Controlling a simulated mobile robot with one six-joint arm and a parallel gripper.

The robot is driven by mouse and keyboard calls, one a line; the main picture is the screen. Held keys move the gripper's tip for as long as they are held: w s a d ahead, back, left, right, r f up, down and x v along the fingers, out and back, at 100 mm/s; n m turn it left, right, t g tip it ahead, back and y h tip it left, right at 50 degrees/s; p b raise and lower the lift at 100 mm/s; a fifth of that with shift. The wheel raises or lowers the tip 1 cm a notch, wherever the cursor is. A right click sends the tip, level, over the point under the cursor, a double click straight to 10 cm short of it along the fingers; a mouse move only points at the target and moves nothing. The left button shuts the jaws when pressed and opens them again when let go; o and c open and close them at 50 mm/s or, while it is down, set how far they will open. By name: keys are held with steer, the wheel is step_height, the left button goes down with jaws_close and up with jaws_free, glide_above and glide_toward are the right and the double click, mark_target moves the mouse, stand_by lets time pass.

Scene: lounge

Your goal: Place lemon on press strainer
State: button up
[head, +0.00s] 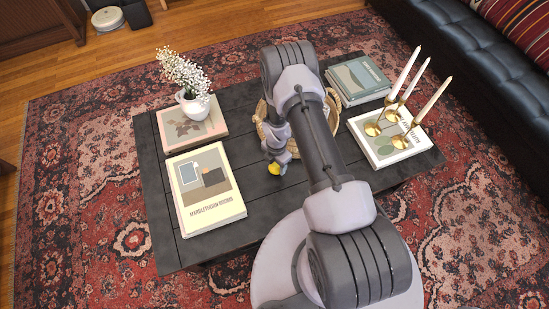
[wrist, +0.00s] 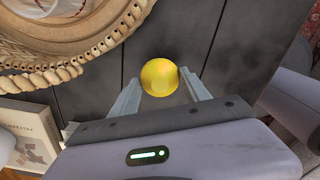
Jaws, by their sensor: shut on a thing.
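The yellow lemon (wrist: 160,77) sits between the two fingers of my gripper (wrist: 163,84) in the wrist view. My gripper is shut on it. In the head view the lemon (head: 274,168) shows below my wrist, over the dark table (head: 262,203), beside the near left side of a woven basket tray. I cannot tell its height above the table. I cannot make out a press strainer in either view. My arm hides much of the tray.
The woven tray (head: 333,100) has a beaded rim (wrist: 97,52) at upper left in the wrist view. Books (head: 207,190), a flower vase (head: 195,105) and brass candle holders (head: 392,116) with tall candles stand around it. A black sofa (head: 460,70) is at right.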

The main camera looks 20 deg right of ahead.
steer(key=s+p, duration=0.1)
steer(key=s, duration=0.3)
steer(key=s+a+r+p, duration=0.1)
steer(key=s, duration=0.3)
steer(key=s+p, duration=0.2)
steer(key=s, duration=0.3)
steer(key=shift+a+r, duration=0.25)
steer(key=w+a+r+m, duration=0.1)
steer(key=w+r+m, duration=0.5)
steer(key=r, duration=0.4)
steer(key=w+r+m, duration=0.5)
steer(key=r+m, duration=0.1)
steer(key=r, duration=0.4)
step_height(320, 180, up, 18)
steer(key=a+m, duration=0.2)
steer(key=m, duration=0.8)
steer(key=shift+s+a+m, duration=0.2)
steer(key=shift+a+m, duration=0.05)
steer(key=shift+m, duration=0.05)
steer(key=shift+f, duration=0.1)
